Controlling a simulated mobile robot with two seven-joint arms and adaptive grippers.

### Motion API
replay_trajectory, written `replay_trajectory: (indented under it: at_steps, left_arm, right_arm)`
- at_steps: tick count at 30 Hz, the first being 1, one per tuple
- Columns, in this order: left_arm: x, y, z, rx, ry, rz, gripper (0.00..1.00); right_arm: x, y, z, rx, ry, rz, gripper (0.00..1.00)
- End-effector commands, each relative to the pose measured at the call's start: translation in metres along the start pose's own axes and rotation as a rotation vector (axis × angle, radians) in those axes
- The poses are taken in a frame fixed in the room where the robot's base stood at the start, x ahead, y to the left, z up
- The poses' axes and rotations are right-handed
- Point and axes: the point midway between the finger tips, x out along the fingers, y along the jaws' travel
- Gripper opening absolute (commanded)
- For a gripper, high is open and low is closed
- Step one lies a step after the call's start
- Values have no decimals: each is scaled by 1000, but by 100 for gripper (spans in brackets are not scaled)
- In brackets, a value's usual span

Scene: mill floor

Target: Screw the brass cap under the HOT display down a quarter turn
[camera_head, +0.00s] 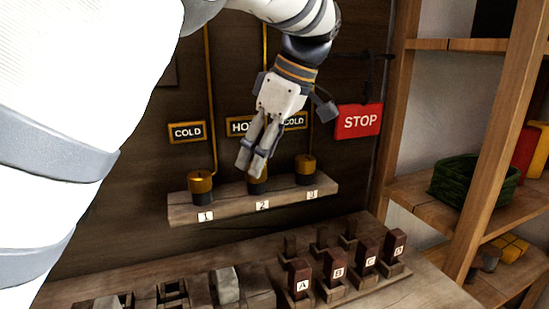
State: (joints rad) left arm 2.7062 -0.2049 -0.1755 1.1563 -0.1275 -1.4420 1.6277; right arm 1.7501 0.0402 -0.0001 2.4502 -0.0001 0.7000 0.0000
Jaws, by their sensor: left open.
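The HOT display (237,127) is in the middle of the wall, its right part hidden behind my gripper. Below it, on the small wooden shelf, stands the brass cap on its dark base (258,187), above label 2. My left gripper (251,168) points down in front of this cap and hides much of it. Its fingers are open; I cannot tell whether they touch the cap or stand around it. My right gripper is not in view.
Brass caps 1 (201,182) and 3 (306,167) stand on either side, under COLD displays (187,132). A red STOP sign (358,121) hangs to the right. Below are dark blocks lettered A to D (299,277) on the bench. Wooden shelving (440,210) stands at right.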

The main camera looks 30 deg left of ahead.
Motion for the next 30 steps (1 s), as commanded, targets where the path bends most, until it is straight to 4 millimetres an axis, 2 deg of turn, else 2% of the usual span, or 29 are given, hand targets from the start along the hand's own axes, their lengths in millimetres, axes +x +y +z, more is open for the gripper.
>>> replay_trajectory:
  at_steps: [6, 13, 14, 18, 20, 30]
  left_arm:
    - [21, 0, 0, -1, -1, 1, 52]
    - [23, 1, 1, 1, 0, -2, 52]
    - [23, 1, 1, 1, 0, -2, 48]
    - [23, 1, 1, 1, 0, -2, 16]
    - [23, 1, 1, 1, 0, -2, 4]
    - [22, 0, 1, 36, 0, 13, 5]
  right_arm:
    - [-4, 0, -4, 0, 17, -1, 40]
    - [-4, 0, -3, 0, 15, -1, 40]
    - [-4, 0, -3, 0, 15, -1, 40]
    - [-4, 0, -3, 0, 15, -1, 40]
    - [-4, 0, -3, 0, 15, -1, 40]
    - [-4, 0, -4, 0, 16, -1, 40]
